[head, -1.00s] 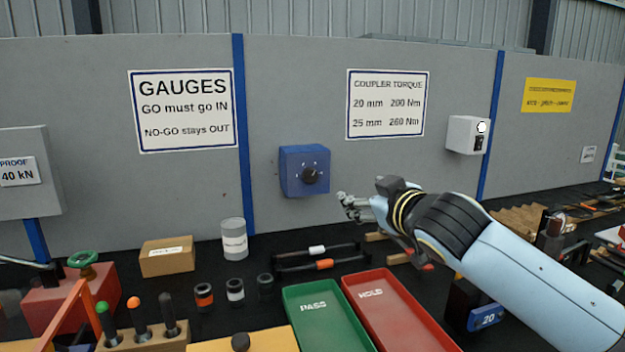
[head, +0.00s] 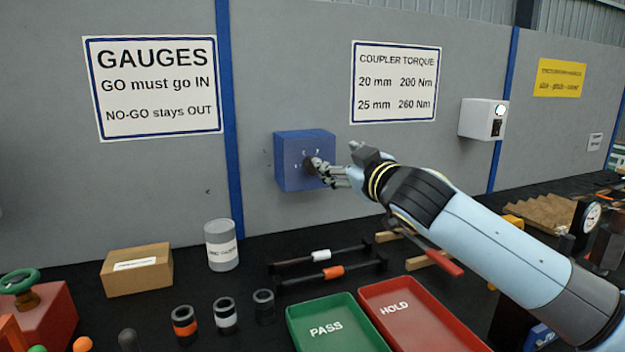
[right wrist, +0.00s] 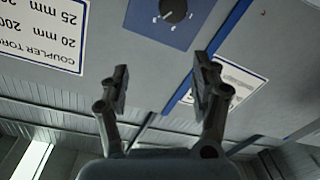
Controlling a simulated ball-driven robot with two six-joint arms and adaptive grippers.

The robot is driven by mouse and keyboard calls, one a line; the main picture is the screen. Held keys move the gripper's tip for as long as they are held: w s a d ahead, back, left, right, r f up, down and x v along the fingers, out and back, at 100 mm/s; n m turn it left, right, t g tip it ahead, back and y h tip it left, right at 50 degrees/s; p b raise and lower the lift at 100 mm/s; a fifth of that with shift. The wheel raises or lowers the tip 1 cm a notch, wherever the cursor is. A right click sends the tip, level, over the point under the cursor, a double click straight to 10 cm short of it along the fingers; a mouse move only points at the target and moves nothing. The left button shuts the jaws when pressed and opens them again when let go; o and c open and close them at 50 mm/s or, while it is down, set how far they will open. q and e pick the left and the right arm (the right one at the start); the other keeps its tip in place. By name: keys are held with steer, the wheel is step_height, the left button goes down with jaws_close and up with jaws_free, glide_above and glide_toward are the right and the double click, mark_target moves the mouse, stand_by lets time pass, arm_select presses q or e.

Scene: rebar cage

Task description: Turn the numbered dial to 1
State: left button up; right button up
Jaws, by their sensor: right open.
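The blue dial box (head: 290,165) is fixed to the grey wall panel. Its dark round knob (head: 312,166) shows in the head view partly behind my right gripper. In the right wrist view the knob (right wrist: 173,10) sits at the top edge, cut off, on the blue face (right wrist: 185,35) with small white marks around it; the numbers are too small to read. My right gripper (head: 325,170) is open and in front of the box. In the right wrist view its two fingers (right wrist: 160,82) stand apart with nothing between them, short of the knob. My left gripper is not in view.
A green PASS tray (head: 345,335) and a red HOLD tray (head: 420,325) lie on the dark bench below. A cardboard box (head: 137,270), a grey can (head: 221,245) and several collars stand to the left. A white switch box (head: 484,119) is on the wall to the right.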

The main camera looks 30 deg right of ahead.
steer(key=b, duration=0.3)
glide_toward(313, 166)
steer(key=w+d+p, duration=0.1)
steer(key=w+d, duration=0.1)
steer(key=w, duration=0.7)
steer(key=shift+f, duration=0.15)
steer(key=shift+d, duration=0.1)
